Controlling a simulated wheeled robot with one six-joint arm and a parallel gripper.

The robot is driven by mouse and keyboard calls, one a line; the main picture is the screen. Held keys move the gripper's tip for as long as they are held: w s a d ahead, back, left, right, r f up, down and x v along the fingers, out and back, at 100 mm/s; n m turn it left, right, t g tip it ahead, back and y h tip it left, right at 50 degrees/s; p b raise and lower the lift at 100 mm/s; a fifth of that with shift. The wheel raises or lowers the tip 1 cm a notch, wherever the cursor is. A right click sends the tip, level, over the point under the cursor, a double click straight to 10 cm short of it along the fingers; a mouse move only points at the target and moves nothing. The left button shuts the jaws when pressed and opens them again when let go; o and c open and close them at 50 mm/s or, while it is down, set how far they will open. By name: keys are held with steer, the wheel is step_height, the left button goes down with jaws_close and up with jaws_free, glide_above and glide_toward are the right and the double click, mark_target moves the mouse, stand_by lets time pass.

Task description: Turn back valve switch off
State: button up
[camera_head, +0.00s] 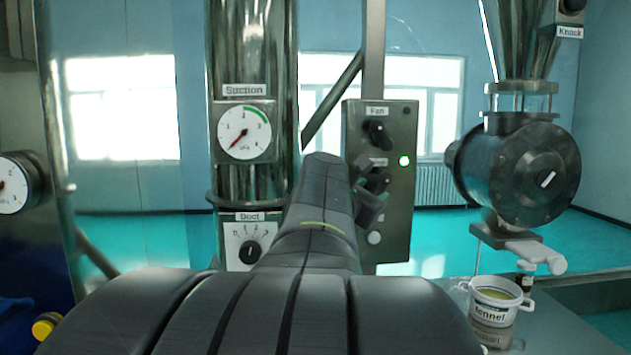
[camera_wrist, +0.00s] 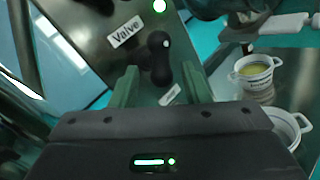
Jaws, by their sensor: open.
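The valve switch (camera_wrist: 158,52) is a black rotary knob on a grey metal panel (camera_wrist: 105,14), beside the "Valve" label (camera_wrist: 125,32) in the wrist view. My gripper (camera_wrist: 161,76) is open, with one finger on each side of the lower part of the knob in that picture. I cannot tell whether the fingers touch it. In the head view, my arm and my gripper (camera_head: 366,190) partly cover the valve switch on the control panel (camera_head: 400,215).
The fan switch (camera_head: 377,132) sits above on the panel, with a lit green lamp (camera_head: 404,161) at the right. A dial labelled Duct (camera_head: 250,250) and a suction gauge (camera_head: 244,132) are to the left. A white labelled tub (camera_head: 494,296) stands at the lower right.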

mark_target(379, 187)
steer(key=p+x, duration=0.1)
steer(key=x, duration=0.4)
steer(key=shift+w+d, duration=0.25)
steer(key=shift+w, duration=0.1)
jaws_close()
